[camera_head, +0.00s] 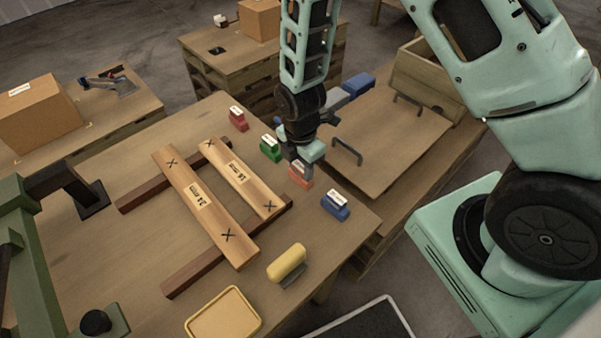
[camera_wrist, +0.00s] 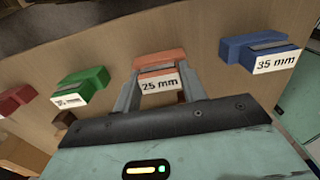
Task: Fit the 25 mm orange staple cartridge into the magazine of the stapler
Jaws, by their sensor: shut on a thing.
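The orange staple cartridge (camera_head: 300,175) is in the row of coloured cartridges on the workbench, apparently at table level. Its label reads 25 mm in the wrist view (camera_wrist: 160,60). My gripper (camera_head: 301,164) points down over it. In the wrist view my gripper (camera_wrist: 158,77) is shut on it, one finger on each side. A grey tool with a blue end (camera_head: 357,85) lies partly behind my arm. I cannot tell whether it is the stapler, and no magazine shows clearly.
Green (camera_head: 270,149) and red (camera_head: 238,119) cartridges stand on one side, a blue 35 mm cartridge (camera_head: 335,206) on the other. Two marked planks (camera_head: 222,226) lie left on dark battens. A yellow-topped object (camera_head: 287,262) and yellow tray (camera_head: 222,315) are in front. A board with handles (camera_head: 390,150) lies right.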

